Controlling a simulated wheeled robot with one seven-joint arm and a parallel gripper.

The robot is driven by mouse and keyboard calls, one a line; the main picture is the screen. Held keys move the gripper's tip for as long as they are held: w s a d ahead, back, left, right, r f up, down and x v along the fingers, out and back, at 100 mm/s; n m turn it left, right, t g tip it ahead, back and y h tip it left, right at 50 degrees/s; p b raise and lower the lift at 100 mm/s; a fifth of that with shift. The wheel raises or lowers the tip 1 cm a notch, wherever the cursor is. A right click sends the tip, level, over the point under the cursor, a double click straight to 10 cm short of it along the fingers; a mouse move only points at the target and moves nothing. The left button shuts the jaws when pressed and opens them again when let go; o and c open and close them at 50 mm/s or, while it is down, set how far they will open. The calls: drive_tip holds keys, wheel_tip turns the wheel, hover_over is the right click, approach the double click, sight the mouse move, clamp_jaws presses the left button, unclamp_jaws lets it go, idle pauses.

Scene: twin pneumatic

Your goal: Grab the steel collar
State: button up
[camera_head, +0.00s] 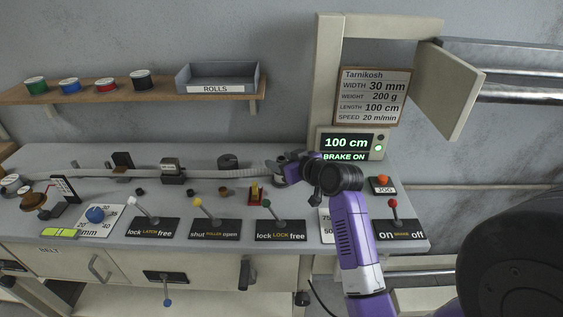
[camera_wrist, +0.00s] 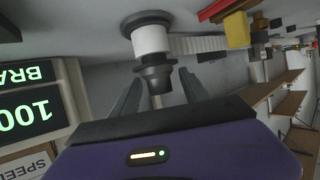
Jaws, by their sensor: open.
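In the wrist view, a dark grey ring-shaped piece (camera_wrist: 154,78), which looks like the steel collar, sits at the end of a white cylinder (camera_wrist: 151,39) below a dark round flange (camera_wrist: 147,17). A thin pale rod shows under it. My gripper (camera_wrist: 161,80) is open, with one finger on each side of the piece; I cannot tell whether they touch it. In the head view, my gripper (camera_head: 285,169) is above the right part of the bench, at the end of the pale ribbed strip (camera_head: 215,174). My arm hides the collar there.
A display (camera_head: 347,144) reading "100 cm, BRAKE ON" stands close behind. A shelf (camera_head: 165,91) holds spools and a tray.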

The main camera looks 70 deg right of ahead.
clamp_jaws()
idle(0.4)
